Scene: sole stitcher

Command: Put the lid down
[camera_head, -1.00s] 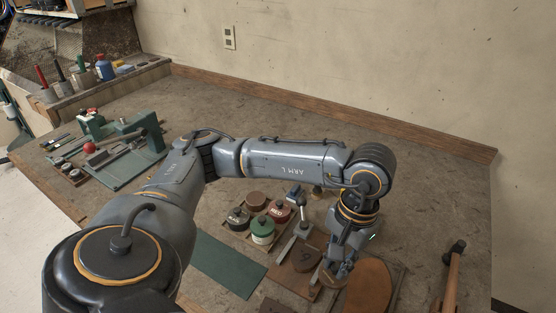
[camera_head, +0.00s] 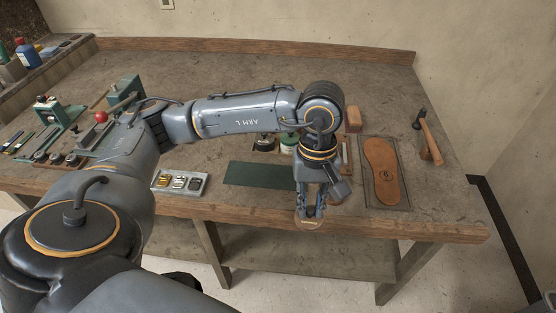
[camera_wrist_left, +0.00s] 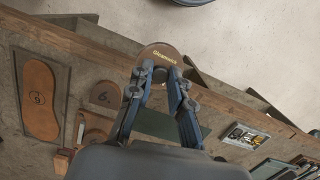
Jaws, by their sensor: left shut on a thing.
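The lid, a round brown disc with gold lettering, shows in the left wrist view (camera_wrist_left: 159,54). My left gripper (camera_wrist_left: 165,75) is shut on its near edge. In the head view the left gripper (camera_head: 309,208) points down near the table's front edge, with the lid (camera_head: 308,224) at its fingertips. There the lid overlaps the front edge in the picture; its height is hard to tell. A black tin (camera_head: 264,143) and a green tin (camera_head: 288,141) stand behind, partly hidden by my arm. The right gripper is not in view.
The workbench (camera_head: 235,79) has free room at the back. A green mat (camera_head: 258,174) lies left of the gripper, a tray (camera_head: 181,182) farther left. A sole (camera_head: 385,170) on a board and a hammer (camera_head: 430,139) lie at right. Green clamping tools (camera_head: 50,112) stand at left.

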